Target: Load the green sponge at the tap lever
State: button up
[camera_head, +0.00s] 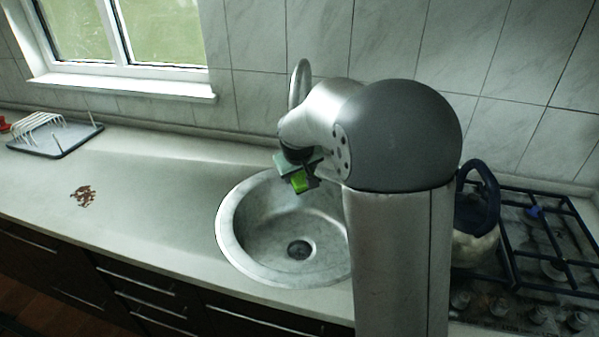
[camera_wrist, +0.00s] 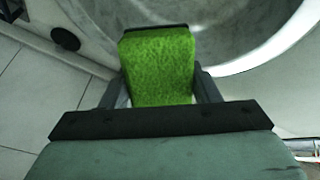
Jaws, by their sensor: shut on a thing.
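My gripper (camera_head: 302,181) is shut on the green sponge (camera_head: 299,182), over the back part of the sink. In the wrist view the sponge (camera_wrist: 158,68) sits between the two dark fingers of my gripper (camera_wrist: 160,88), with its bright green face towards the camera and a dark edge at its far end. The tap (camera_head: 300,80) rises behind my arm as a curved metal spout. The tap lever cannot be made out; my arm covers the lower part of the tap.
The round metal sink (camera_head: 237,215) lies below my gripper. A kettle (camera_head: 474,240) and a gas hob (camera_head: 545,262) are at the right. A dish rack (camera_head: 60,138) and a small brown heap (camera_head: 83,195) are on the left counter; the counter between is clear.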

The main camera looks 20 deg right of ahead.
aim_at(298, 192)
jog(key=shift+s+a+f+b, duration=0.1)
jog(key=shift+s+a+b, duration=0.1)
jog(key=shift+s+b, duration=0.25)
jog(key=shift+s+a+b, duration=0.35)
jog(key=shift+s+b, duration=0.15)
jog(key=shift+s, duration=0.65)
jog(key=shift+s+a+b, duration=0.35)
jog(key=shift+s+b, duration=0.2)
jog(key=shift+s, duration=0.55)
jog(key=shift+s+a+b, duration=0.35)
jog(key=shift+s+b, duration=0.15)
jog(key=shift+s, duration=0.65)
jog(key=s+a+r, duration=0.1)
jog(key=s+r, duration=0.3)
jog(key=shift+s+a+p, duration=0.25)
jog(key=shift+s+p, duration=0.15)
jog(key=shift+p, duration=0.05)
jog(key=shift+r, duration=0.1)
